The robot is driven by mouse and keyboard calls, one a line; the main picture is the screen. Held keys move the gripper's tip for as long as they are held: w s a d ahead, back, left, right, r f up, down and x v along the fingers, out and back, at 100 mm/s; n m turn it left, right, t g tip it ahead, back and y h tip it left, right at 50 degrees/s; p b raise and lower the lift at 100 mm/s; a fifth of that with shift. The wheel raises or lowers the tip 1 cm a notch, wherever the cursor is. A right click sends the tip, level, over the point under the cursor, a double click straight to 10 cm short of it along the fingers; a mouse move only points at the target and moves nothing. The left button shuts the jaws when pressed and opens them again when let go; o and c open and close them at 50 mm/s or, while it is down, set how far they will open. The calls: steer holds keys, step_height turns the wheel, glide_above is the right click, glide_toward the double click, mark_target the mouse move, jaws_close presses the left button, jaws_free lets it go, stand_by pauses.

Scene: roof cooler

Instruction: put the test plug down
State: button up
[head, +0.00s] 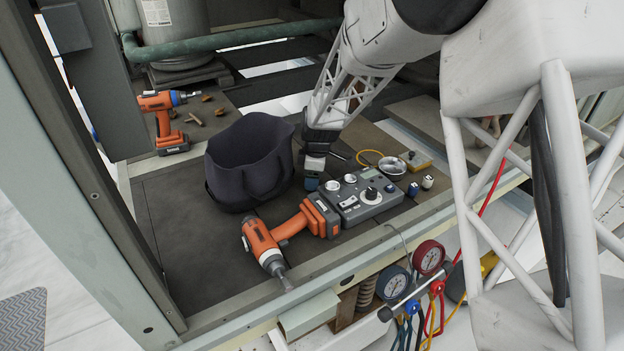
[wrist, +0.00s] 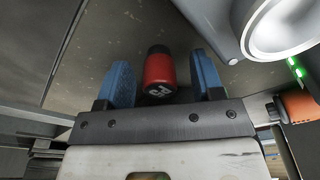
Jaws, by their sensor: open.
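The test plug is likely the red cylinder with a dark top and dark lower end (wrist: 159,72) in the wrist view. It sits between the two blue fingers of my open gripper (wrist: 160,62), with a visible gap on each side. A dark grey surface lies behind it. In the head view my gripper (head: 313,180) reaches down close to the left end of the grey test meter (head: 372,202), right of the dark bag. The red plug is hidden there. Two small plugs, one blue and white (head: 413,189), one pale (head: 427,182), stand right of the meter.
A dark open bag (head: 238,175) stands left of my gripper. An orange drill (head: 262,243) lies in front, its battery against the meter. A metal cup (head: 391,167) and yellow item are behind the meter. Pressure gauges (head: 392,285) hang at the front edge. Bare deck (head: 190,230) lies left.

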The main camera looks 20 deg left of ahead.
steer(key=shift+c, duration=0.2)
stand_by(0.4)
steer(key=c, duration=1)
steer(key=shift+r, duration=5)
